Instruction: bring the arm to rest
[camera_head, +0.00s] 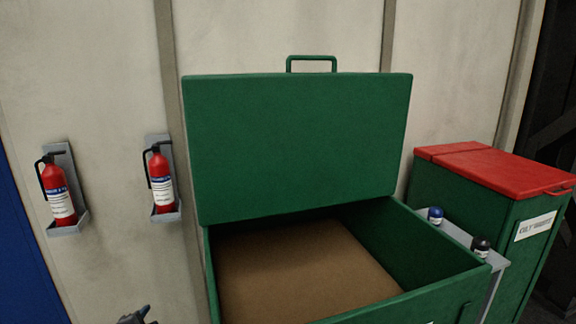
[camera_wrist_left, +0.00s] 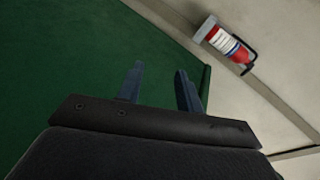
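My left gripper (camera_head: 138,316) just shows at the bottom edge of the head view, left of the green box (camera_head: 445,295). In the left wrist view the left gripper (camera_wrist_left: 160,78) has its two fingers apart with nothing between them. A green surface (camera_wrist_left: 80,70), which looks like part of the box, lies behind and left of the fingers there. My right gripper is in neither view.
The box's lid (camera_head: 300,145) stands open, and its brown floor (camera_head: 300,270) looks empty. Two fire extinguishers (camera_head: 57,190) (camera_head: 161,180) hang on the wall at left. A red-lidded green bin (camera_head: 500,168) and a grey shelf with two small jars (camera_head: 435,215) (camera_head: 480,246) stand at right.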

